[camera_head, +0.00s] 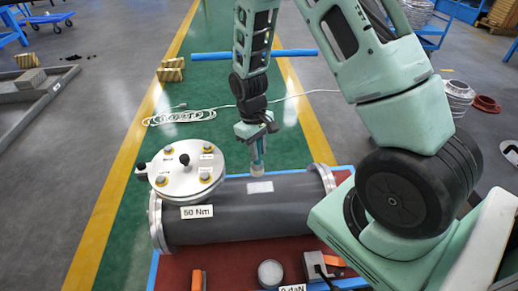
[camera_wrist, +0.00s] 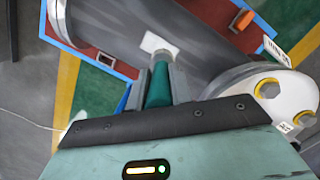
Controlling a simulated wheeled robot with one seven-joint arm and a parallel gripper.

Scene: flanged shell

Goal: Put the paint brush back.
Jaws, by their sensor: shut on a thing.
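A round grey cup (camera_head: 271,272) stands on the red bench top (camera_head: 232,261) in front of the shell.
A bolted round cover (camera_head: 184,178) sits at the shell's left end, with a "50 Nm" label (camera_head: 197,212) below it. A pale cable (camera_head: 180,116) lies on the floor behind.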

